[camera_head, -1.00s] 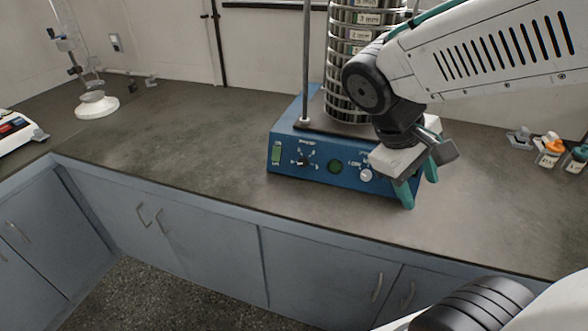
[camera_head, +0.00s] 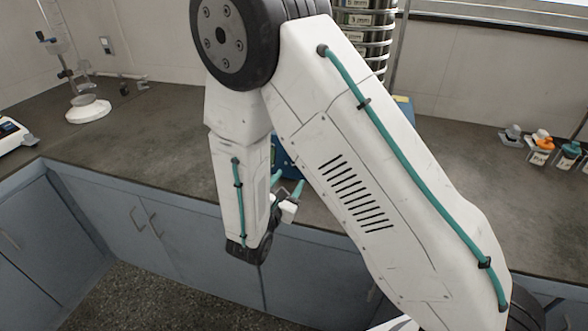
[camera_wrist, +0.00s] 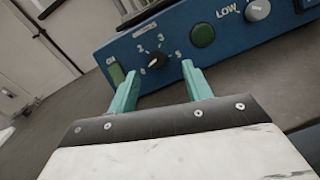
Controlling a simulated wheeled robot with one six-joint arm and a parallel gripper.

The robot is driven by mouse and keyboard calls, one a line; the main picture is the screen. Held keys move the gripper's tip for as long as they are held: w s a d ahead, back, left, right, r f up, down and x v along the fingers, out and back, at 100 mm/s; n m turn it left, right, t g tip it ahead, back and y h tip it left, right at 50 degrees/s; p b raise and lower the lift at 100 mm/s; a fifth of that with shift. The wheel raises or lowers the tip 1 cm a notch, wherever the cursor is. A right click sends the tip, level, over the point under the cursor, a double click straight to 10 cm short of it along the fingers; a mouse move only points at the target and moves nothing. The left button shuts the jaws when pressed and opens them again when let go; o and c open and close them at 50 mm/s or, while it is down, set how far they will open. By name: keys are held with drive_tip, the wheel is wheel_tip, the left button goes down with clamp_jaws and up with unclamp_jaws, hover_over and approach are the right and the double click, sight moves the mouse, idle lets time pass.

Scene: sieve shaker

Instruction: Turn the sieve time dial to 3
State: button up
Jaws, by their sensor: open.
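The sieve time dial (camera_wrist: 156,59) is a small black knob with white numbers around it, on the blue front panel of the sieve shaker (camera_wrist: 165,30). Its exact setting is too small to read surely. My gripper (camera_wrist: 159,72) is open, its two teal fingers apart and pointing at the panel, with the dial showing between the fingertips. I cannot tell contact; nothing is held. In the head view my gripper (camera_head: 287,183) is low in front of the shaker (camera_head: 282,160). My arm hides most of the shaker and the dial there.
A green switch (camera_wrist: 116,73) is left of the dial; a round green button (camera_wrist: 203,36) and a grey knob (camera_wrist: 257,10) are to its right. The sieve stack (camera_head: 362,20) rises behind my arm. Small bottles (camera_head: 540,150) stand at the right of the counter.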

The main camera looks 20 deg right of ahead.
sight(297, 164)
drive_tip(key=shift+w+a+f+n, duration=0.15)
drive_tip(key=shift+a+f+n, duration=0.15)
drive_tip(key=shift+f, duration=0.15)
drive_tip(key=shift+w+d+t+y, duration=0.15)
drive_tip(key=shift+w+t+y, duration=0.15)
drive_tip(key=shift+y, duration=0.1)
drive_tip(key=x, duration=0.7)
drive_tip(key=c, duration=1)
